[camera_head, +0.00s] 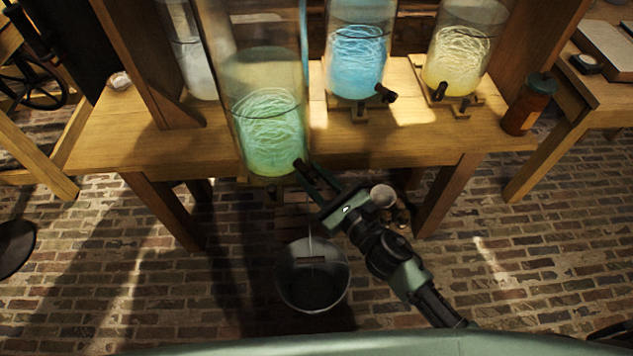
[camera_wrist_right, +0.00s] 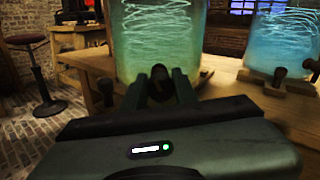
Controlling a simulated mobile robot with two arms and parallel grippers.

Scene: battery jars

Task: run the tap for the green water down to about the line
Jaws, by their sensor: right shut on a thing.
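The tall glass jar of green water (camera_head: 268,130) stands at the front edge of the wooden bench, its upper part clear. A metal bucket (camera_head: 290,288) stands on the floor below. A thin pale vertical line shows above the bucket; I cannot tell whether it is running water. My left gripper is not in view.
A blue jar (camera_head: 357,60) and a yellow jar (camera_head: 457,60) with dark taps stand on wooden stands to the right. A pale jar (camera_head: 192,60) is behind left. An amber bottle (camera_head: 528,105) stands at the bench's right end. Open brick floor surrounds the bucket.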

